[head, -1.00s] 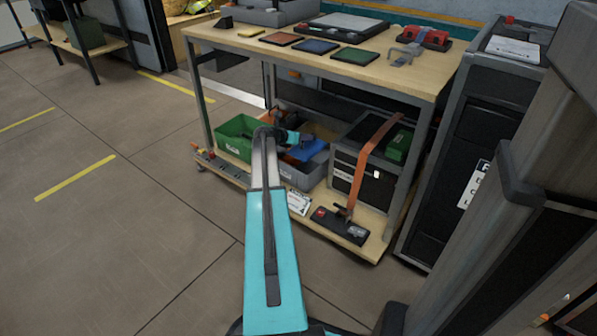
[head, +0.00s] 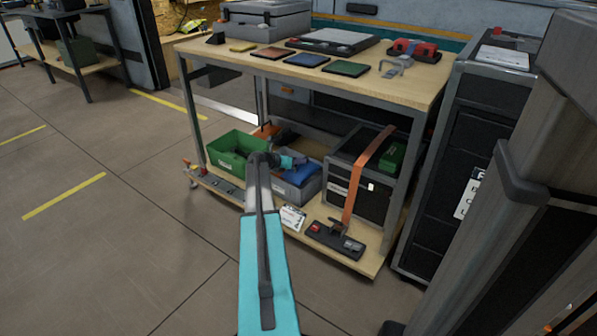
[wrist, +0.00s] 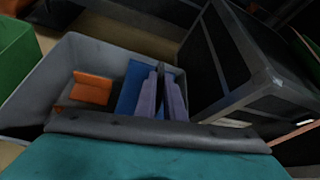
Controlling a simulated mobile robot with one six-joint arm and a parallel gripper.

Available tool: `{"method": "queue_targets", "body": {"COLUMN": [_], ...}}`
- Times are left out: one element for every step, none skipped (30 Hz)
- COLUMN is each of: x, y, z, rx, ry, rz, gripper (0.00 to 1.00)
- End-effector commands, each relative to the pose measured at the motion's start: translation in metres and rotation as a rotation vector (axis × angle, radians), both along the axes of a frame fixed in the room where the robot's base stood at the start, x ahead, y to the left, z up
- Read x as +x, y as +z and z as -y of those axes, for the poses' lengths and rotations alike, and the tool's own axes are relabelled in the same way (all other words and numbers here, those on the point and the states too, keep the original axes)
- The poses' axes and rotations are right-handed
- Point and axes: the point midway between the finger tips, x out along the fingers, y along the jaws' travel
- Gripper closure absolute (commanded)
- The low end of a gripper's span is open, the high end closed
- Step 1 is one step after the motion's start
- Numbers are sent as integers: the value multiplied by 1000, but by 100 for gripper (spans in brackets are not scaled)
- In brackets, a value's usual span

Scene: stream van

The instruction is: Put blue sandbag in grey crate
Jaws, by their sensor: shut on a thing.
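The blue sandbag (head: 301,173) is at the grey crate (head: 303,190) on the lower shelf of a cart, its lower part hidden by the crate's front wall. My gripper (head: 291,162) reaches over the crate's left part. In the wrist view, my gripper (wrist: 161,95) is shut on the blue sandbag (wrist: 133,88), whose blue surface shows beside and behind the fingers. The grey crate's wall (wrist: 92,55) surrounds them in this view. Whether the bag touches the crate floor cannot be told.
A green crate (head: 224,150) stands left of the grey one. A black case (head: 343,195) with an orange strap (head: 362,175) stands close on the right. An orange block (wrist: 92,88) lies inside the grey crate. The cart's tabletop (head: 235,62) overhangs the shelf.

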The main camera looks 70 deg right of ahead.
Motion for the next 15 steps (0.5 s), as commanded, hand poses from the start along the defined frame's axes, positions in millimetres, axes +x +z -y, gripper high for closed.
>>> {"method": "queue_targets", "body": {"x": [0, 0, 0, 0, 0, 0, 0, 0, 0, 0, 0, 0, 0, 1, 0], "y": [3, 3, 2, 1, -1, -3, -6, -9, -13, -17, -20, -25, -29, -32, -37], "z": [1, 1, 1, 1, 1, 1, 1, 1, 1, 1, 1, 1, 1, 1, 1], "rx": [-3, -3, -3, -3, -3, -3, -3, -3, -3, -3, -3, -2, -2, -2, -3], "ry": [1, 1, 1, 1, 1, 1, 2, 2, 2, 2, 2, 2, 2, 2, 2], "rz": [-2, -2, -2, -2, -2, -2, -3, -3, -3, -3, -4, -3, -3, -3, -3], "gripper": [100, 100, 100, 100, 100, 100, 100, 100, 100, 100, 100, 100, 100, 100, 100]}}
